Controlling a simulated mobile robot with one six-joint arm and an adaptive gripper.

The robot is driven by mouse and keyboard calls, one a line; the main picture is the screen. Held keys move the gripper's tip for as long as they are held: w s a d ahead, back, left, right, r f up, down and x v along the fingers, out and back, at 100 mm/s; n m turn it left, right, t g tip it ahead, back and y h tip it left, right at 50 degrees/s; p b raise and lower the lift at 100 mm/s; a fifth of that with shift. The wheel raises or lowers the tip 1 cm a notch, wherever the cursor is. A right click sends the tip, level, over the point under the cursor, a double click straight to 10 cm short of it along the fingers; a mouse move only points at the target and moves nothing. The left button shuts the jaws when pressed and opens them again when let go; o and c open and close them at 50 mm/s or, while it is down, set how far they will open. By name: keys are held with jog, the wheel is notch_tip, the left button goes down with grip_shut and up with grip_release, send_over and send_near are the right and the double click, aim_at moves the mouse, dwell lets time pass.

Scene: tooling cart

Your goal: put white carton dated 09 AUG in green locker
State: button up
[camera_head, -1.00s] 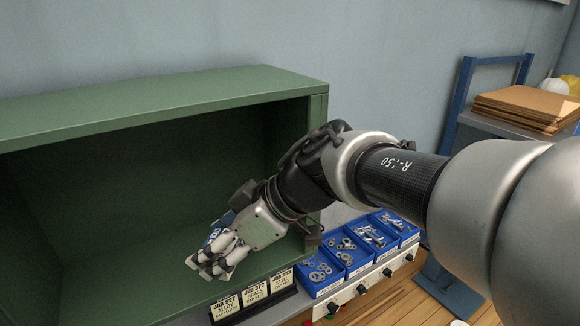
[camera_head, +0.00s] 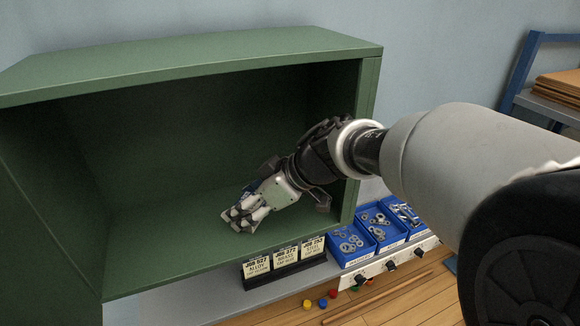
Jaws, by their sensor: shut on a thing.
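The green locker (camera_head: 230,50) stands open at the front, with a wide empty-looking interior. My gripper (camera_head: 243,216) is in its opening, low over the locker floor near the right side. The gripper is shut on a small carton (camera_head: 250,187), mostly hidden behind the fingers; only a bluish patch and a pale bit of it show. No date can be read on it. I cannot tell whether the carton touches the locker floor.
In front of the locker stand several job cards (camera_head: 285,259) in a black holder. Blue bins (camera_head: 352,246) of washers and bolts sit to the right. The locker's right wall (camera_head: 367,140) is close to my arm. Free room lies at the locker's left.

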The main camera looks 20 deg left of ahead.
jog(key=shift+r, duration=0.15)
jog(key=shift+s, duration=0.1)
jog(key=o, duration=1.5)
jog(key=shift+f, duration=0.25)
jog(key=shift+o, duration=0.2)
jog(key=shift+d+r, duration=0.15)
jog(key=shift+r, duration=0.15)
jog(key=p+v, duration=0.1)
jog(key=v, duration=1)
jog(key=shift+d+r, duration=0.25)
jog(key=shift+f, duration=0.1)
